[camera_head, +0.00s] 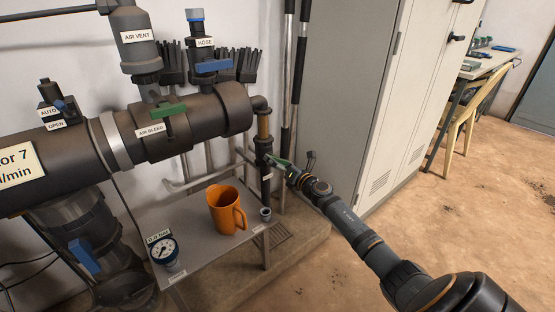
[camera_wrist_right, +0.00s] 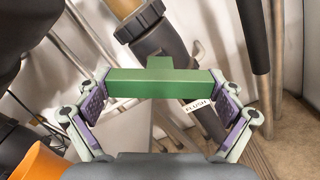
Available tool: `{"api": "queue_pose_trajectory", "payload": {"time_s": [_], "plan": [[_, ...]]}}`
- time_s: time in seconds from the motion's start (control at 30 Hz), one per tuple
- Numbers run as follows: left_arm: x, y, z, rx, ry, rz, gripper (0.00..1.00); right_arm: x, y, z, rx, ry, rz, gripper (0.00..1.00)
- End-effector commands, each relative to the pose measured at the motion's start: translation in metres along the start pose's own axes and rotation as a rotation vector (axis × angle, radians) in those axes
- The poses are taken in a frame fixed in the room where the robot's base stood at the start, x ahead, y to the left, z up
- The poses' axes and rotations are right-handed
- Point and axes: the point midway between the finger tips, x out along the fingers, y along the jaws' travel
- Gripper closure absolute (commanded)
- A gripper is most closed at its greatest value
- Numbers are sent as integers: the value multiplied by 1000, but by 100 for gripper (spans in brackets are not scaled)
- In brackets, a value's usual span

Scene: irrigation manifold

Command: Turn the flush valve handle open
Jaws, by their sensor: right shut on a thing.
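The flush valve handle (camera_wrist_right: 165,84) is a green bar lying across the dark vertical pipe in the right wrist view. In the head view it shows small and green (camera_head: 276,160) by the downpipe (camera_head: 265,150) at the end of the manifold. My right gripper (camera_wrist_right: 165,98) is shut on the handle, a finger with a purple pad at each end of the bar. In the head view, my right gripper (camera_head: 285,167) reaches the pipe from the lower right. A white FLUSH label (camera_wrist_right: 199,104) shows below the handle's right end. My left gripper is not in view.
Another green handle, AIR BLEED (camera_head: 168,110), is on the main pipe. A grey cabinet (camera_head: 365,110) stands behind at right.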

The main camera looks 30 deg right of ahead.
Motion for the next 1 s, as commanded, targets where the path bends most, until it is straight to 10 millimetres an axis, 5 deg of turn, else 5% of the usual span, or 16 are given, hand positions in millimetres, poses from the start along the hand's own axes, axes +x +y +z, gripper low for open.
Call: {"api": "queue_pose_trajectory", "payload": {"time_s": [0.03,0.07,1.0], "plan": [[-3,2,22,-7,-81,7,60,0,1,2,42,1,-1,38],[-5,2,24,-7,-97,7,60,0,1,2,68,0,-1,38],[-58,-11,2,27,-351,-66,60,0,1,2,852,-1,0,38]]}}
